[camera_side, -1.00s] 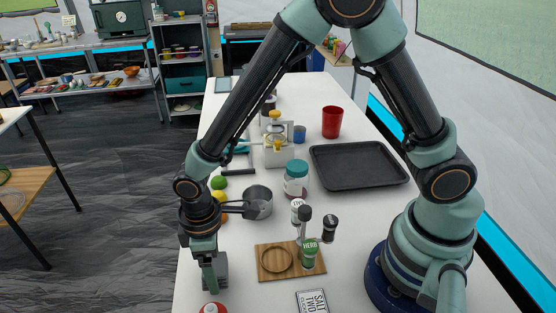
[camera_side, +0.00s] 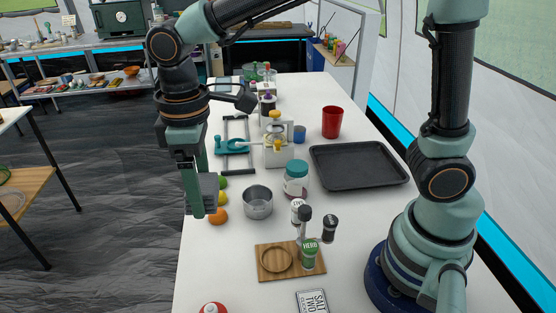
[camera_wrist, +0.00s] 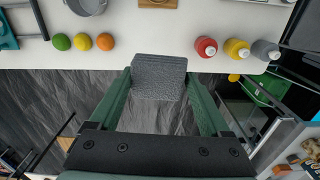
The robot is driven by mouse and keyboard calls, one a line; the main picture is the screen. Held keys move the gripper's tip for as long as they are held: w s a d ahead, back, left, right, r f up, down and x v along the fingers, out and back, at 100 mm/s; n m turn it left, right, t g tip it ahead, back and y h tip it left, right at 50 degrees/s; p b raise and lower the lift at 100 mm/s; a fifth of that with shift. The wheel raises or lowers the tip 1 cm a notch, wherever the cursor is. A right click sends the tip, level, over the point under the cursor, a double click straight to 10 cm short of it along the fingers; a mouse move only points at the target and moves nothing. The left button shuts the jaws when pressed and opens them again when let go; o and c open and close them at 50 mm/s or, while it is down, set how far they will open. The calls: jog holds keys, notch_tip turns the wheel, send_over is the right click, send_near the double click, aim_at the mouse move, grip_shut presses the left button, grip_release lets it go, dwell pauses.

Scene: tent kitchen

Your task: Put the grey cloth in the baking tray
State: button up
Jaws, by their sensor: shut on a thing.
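The grey cloth (camera_side: 209,188) looks like a folded, textured block. My gripper (camera_side: 198,205) is shut on it and holds it in the air over the left edge of the table. In the wrist view the cloth (camera_wrist: 160,72) sits between the two green fingers of my gripper (camera_wrist: 159,82). The black baking tray (camera_side: 358,167) lies flat and empty on the right of the table, well apart from my gripper. It does not show in the wrist view.
A red cup (camera_side: 332,122) stands behind the tray. Fruits (camera_side: 219,215) lie near the left edge.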

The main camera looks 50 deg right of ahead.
jog(key=w+d+m, duration=0.2)
jog(key=d, duration=0.5)
jog(key=w+d+m, duration=0.3)
jog(key=d, duration=0.4)
jog(key=m, duration=1.2)
send_over(356, 167)
notch_tip(356, 167, down, 19)
jog(key=shift+a+f, duration=0.1)
jog(key=shift+f, duration=0.1)
jog(key=o, duration=1.2)
jog(key=shift+f, duration=0.1)
jog(key=shift+c, duration=0.2)
